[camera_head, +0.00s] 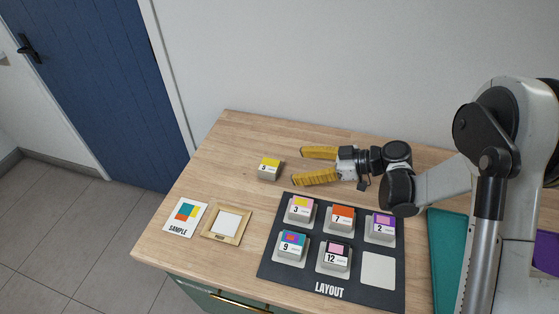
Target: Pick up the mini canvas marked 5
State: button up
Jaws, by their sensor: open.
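The mini canvas marked 5 (269,169) is a small block with a yellow and white top face. It sits by itself on the wooden tabletop, left of my gripper and above the dark layout board in the picture. My gripper (296,167) has two yellow fingers pointing left. The fingers are spread apart and nothing is between them. The canvas lies just left of the fingertips, apart from them as far as this view shows.
The dark LAYOUT board (330,291) holds canvases marked 3 (299,211), 7 (341,218), 2 (382,227), 9 (291,245) and 12 (334,256); its lower right pad is empty. A wooden frame (227,223) and a SAMPLE card (185,218) lie left. The table's upper left is clear.

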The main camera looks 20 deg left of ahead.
aim_at(273, 166)
jog(key=b+x, duration=0.1)
jog(key=x, duration=0.3)
jog(key=shift+s+a+f, duration=0.1)
jog(key=shift+s+a, duration=0.05)
jog(key=shift+s, duration=0.05)
jog(key=b+x, duration=0.1)
jog(key=x, duration=0.2)
jog(key=b+x, duration=0.2)
jog(key=x, duration=0.1)
jog(key=shift+w+r, duration=0.1)
jog(key=shift+r, duration=0.15)
jog(key=c, duration=1.2)
